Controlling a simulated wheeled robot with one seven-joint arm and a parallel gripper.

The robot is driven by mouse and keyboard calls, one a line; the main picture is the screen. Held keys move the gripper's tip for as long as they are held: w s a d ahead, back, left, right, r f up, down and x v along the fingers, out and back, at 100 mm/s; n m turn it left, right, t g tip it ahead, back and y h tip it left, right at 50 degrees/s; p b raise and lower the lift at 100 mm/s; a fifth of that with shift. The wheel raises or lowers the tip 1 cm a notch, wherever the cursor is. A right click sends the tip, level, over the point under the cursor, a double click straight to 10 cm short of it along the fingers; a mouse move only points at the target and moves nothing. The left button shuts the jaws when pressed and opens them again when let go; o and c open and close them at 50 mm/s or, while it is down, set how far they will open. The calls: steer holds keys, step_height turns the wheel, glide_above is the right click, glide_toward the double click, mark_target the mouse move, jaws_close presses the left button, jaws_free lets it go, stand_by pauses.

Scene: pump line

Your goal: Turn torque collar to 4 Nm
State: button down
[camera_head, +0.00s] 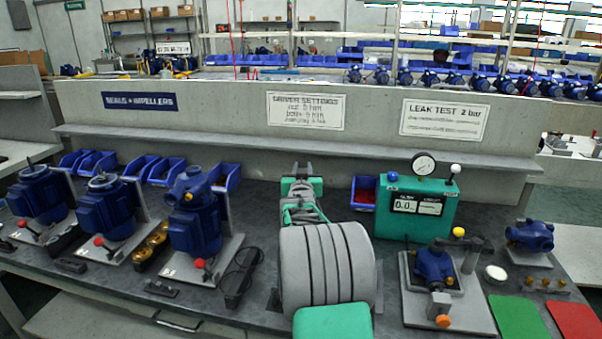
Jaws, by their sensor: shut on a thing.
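My gripper (302,173) shows small at the far end of my arm, in the middle of the bench, with green and grey wrist parts just before it. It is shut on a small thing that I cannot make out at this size. The torque collar and its scale cannot be told apart here; my wrist and the large ribbed grey arm link hide much of that spot. A sign headed "DRIVER SETTINGS" (305,111) hangs on the wall behind; its smaller lines are hard to read.
Blue pumps (194,213) on grey plates stand at left, with blue bins (225,177) behind. A green leak tester (416,208) with a gauge stands right. Before it is a pump fixture (447,300); green (516,317) and red (577,319) mats lie far right.

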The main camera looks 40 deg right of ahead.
steer(key=shift+d, duration=0.1)
stand_by(0.3)
steer(key=c, duration=1.2)
jaws_free()
steer(key=shift+o, duration=0.2)
steer(key=v, duration=0.8)
steer(key=shift+w, duration=0.15)
